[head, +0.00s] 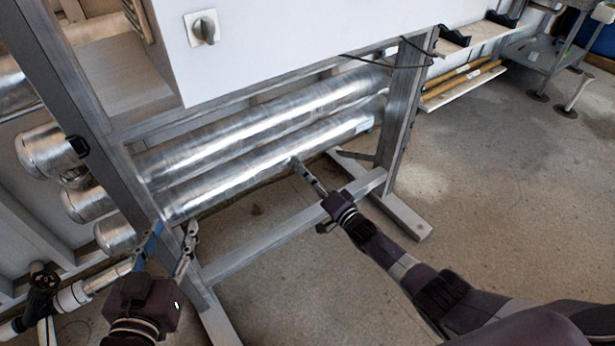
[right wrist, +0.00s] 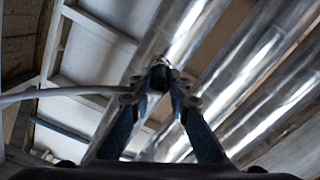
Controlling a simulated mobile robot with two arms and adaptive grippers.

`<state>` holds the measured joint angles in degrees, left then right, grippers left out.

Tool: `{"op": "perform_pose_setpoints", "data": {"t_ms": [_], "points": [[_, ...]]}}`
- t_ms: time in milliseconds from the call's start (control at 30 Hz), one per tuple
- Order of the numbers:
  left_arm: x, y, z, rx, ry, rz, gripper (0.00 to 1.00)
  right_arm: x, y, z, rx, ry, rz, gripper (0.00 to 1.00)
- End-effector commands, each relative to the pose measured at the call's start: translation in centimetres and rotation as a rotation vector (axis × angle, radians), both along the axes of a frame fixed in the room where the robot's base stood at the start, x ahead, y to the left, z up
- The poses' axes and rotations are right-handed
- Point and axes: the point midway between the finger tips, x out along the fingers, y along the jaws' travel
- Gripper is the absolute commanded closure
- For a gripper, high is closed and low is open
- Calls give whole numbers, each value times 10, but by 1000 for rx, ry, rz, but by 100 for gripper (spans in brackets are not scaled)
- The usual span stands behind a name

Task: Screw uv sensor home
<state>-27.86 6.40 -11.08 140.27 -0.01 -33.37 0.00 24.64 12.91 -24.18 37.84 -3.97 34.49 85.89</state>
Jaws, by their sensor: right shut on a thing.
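The uv sensor (right wrist: 159,77), a small dark cylinder with a bright metal end, sits between the blue fingertips of my right gripper (right wrist: 158,90) in the right wrist view. A grey cable runs from near it to the left. In the head view my right gripper (head: 297,164) is at the front side of the lower shiny reactor tube (head: 250,172). Its fingers look closed, and the sensor is too small and covered to make out there. The sensor's metal end overlaps a tube in the wrist view; whether it is seated cannot be told. My left gripper (head: 172,247) is open and empty by the left frame leg.
A grey metal frame (head: 404,105) carries the stacked tubes, with a white cabinet (head: 290,40) above. A crossbar (head: 280,230) runs below my right gripper. Pipes with a black valve (head: 42,290) stand at lower left.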

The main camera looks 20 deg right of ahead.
Motion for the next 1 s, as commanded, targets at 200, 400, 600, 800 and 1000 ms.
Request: {"op": "perform_pose_setpoints", "data": {"t_ms": [200,400,600,800,1000], "points": [[0,0,1,-1,-5,1,60,-2,0,-4,94,40,1,80],[0,0,1,-1,-5,1,60,-1,0,-2,92,36,0,63],[0,0,0,1,-3,0,60,-1,0,-2,91,36,0,63],[0,0,0,1,-3,-1,60,-7,-3,-2,90,35,-1,63],[0,0,0,0,-4,0,60,-26,-10,-2,90,36,0,63]]}}
